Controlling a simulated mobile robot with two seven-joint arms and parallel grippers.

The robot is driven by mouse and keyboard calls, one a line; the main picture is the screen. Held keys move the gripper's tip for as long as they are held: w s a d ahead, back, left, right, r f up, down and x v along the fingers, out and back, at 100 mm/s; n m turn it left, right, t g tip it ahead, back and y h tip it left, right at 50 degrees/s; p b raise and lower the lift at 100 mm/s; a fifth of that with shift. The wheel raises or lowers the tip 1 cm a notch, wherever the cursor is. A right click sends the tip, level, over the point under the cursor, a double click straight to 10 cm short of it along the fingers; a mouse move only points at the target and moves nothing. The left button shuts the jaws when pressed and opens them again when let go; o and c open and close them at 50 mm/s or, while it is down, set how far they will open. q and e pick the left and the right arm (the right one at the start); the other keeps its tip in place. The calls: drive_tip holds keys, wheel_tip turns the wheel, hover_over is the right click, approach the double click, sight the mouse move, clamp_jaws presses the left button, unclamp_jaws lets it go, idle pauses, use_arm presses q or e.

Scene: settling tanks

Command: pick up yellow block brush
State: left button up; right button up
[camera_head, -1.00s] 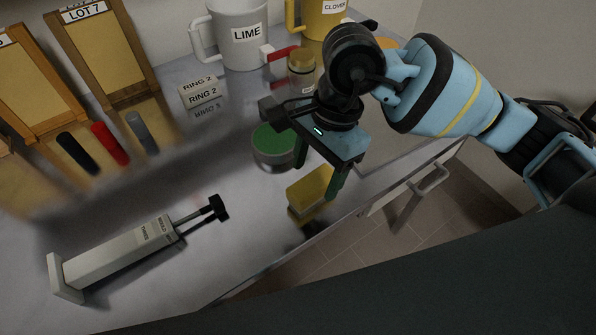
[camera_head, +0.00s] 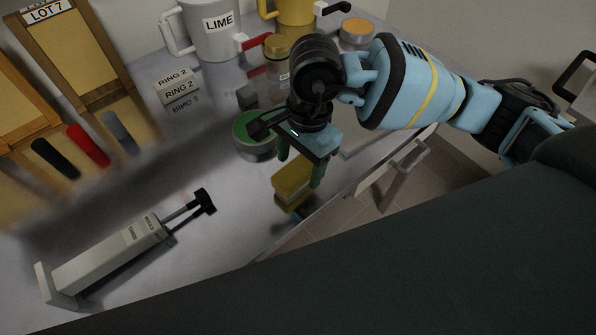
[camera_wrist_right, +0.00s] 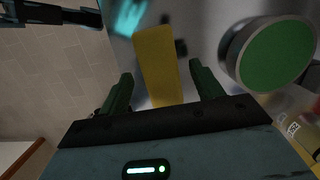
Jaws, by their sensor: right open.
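The yellow block brush (camera_head: 291,181) lies near the front edge of the grey worktop. It also shows in the right wrist view as a long yellow block (camera_wrist_right: 158,62). My right gripper (camera_head: 301,168) is open just over the brush. In the right wrist view its two green fingers (camera_wrist_right: 160,85) stand to either side of the near end of the brush, with gaps visible. In the head view the gripper covers part of the far side of the brush. I cannot tell whether the fingers reach down beside it. My left gripper is not in view.
A green-topped round tin (camera_head: 256,150) stands close beside the gripper, also in the wrist view (camera_wrist_right: 272,55). A lidded jar (camera_head: 277,75), LIME jug (camera_head: 212,30) and RING 2 blocks (camera_head: 178,86) stand behind. A large syringe (camera_head: 110,258) lies front left. The worktop between is clear.

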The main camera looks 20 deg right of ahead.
sight(298, 167)
drive_tip(key=shift+a+f, duration=0.25)
drive_tip(key=shift+f, duration=1.05)
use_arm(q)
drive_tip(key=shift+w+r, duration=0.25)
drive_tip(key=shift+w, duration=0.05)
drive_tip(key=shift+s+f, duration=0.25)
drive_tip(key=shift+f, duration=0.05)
use_arm(e)
drive_tip(key=shift+f, duration=0.25)
drive_tip(key=shift+c, duration=0.2)
drive_tip(key=c, duration=1)
drive_tip(key=shift+c, duration=0.2)
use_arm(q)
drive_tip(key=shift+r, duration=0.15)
use_arm(e)
drive_tip(key=shift+r, duration=0.2)
